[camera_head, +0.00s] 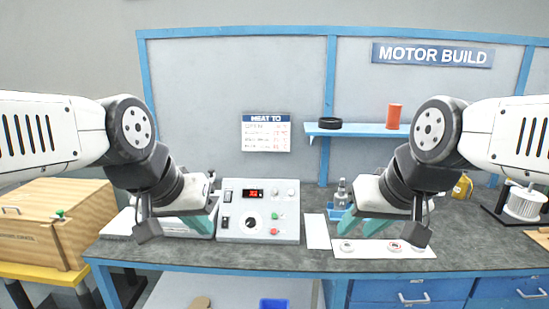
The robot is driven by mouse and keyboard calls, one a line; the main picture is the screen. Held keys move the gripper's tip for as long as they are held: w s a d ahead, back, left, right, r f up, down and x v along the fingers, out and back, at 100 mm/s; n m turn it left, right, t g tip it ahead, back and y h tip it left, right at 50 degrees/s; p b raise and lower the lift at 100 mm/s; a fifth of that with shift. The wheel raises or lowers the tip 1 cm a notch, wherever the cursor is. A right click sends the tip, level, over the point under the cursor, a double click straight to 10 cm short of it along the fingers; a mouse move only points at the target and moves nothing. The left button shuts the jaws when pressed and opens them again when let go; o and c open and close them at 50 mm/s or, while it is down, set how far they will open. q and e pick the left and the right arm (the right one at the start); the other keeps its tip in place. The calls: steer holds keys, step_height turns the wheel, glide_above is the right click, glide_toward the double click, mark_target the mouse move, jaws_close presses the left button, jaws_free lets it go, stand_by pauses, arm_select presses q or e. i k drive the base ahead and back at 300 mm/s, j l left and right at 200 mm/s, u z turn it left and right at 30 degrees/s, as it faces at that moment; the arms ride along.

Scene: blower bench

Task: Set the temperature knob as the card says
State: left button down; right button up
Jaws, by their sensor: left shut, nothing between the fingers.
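The white control box (286,231) stands on the bench in the middle, with a small red-lit display (253,193). A round black temperature knob (252,222) is on its face, lower left of centre; its pointer setting is too small to read. The card (266,133), headed "HEAT TO", is on the wall behind; its lines are too small to read surely. My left gripper (211,231) is shut and empty, just left of the box and apart from the knob. My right gripper (354,233) is open over the bench, right of the box, with nothing visible between its fingers.
Green (275,216) and red (274,232) buttons sit right of the knob. A white mat (375,253) with small round parts lies under my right gripper. A bottle (341,193) stands behind it. A wooden crate (50,222) is at left. The bench front edge is clear.

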mark_target(250, 222)
steer(key=l+u, duration=0.1)
steer(key=u, duration=0.3)
steer(key=k+u, duration=0.15)
steer(key=u, duration=0.25)
steer(key=k+l+u, duration=0.1)
steer(key=u, duration=0.25)
steer(key=k+u, duration=0.1)
steer(key=u, duration=0.3)
steer(key=k, duration=0.25)
